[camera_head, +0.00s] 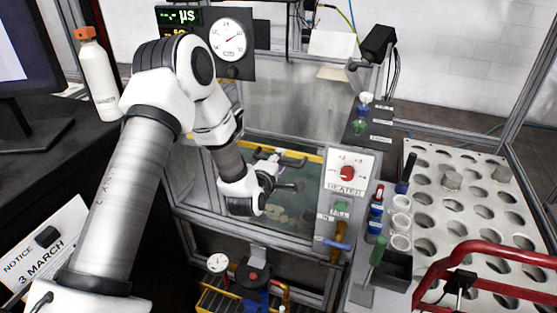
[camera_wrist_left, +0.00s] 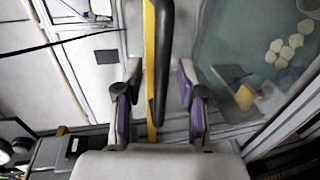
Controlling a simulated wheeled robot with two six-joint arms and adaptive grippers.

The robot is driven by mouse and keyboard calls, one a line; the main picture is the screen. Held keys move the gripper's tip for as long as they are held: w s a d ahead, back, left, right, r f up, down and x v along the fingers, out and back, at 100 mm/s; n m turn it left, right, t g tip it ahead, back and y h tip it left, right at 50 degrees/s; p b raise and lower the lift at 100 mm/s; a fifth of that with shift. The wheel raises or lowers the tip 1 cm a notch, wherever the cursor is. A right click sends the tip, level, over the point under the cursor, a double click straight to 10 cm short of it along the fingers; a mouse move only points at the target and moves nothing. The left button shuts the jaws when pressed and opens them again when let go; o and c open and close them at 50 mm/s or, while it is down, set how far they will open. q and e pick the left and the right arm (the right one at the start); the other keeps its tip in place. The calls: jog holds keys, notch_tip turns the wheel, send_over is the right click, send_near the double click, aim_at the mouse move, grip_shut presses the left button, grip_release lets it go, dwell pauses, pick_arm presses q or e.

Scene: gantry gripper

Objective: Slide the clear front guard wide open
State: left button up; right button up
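The clear front guard (camera_head: 308,207) is a see-through panel in a grey metal frame, with a yellow strip along its top edge in the head view. A black bar handle (camera_head: 291,161) sits at this strip. In the left wrist view the handle (camera_wrist_left: 162,60) runs up the middle beside the yellow strip (camera_wrist_left: 150,50). My left gripper (camera_head: 278,176) is at the handle. In the left wrist view its fingers (camera_wrist_left: 158,90) stand apart on either side of the handle, with visible gaps. Pale round pieces (camera_wrist_left: 284,50) show behind the clear panel. My right gripper is not in view.
A heater panel (camera_head: 347,172) with a red knob stands right of the guard. A perforated rack (camera_head: 470,205) and a red tubular frame (camera_head: 480,250) lie farther right. A dial gauge (camera_head: 228,40) stands behind my left arm. A bottle (camera_head: 99,85) and monitor are at left.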

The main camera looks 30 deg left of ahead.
pick_arm(q)
jog(key=shift+s, duration=0.1)
jog(key=shift+f, duration=0.1)
grip_shut()
jog(key=shift+f+b, duration=0.5)
jog(key=b, duration=2.6)
send_near(283, 228)
jog(key=x, duration=0.5)
grip_release()
jog(key=shift+r, duration=0.1)
jog(key=v, duration=1.2)
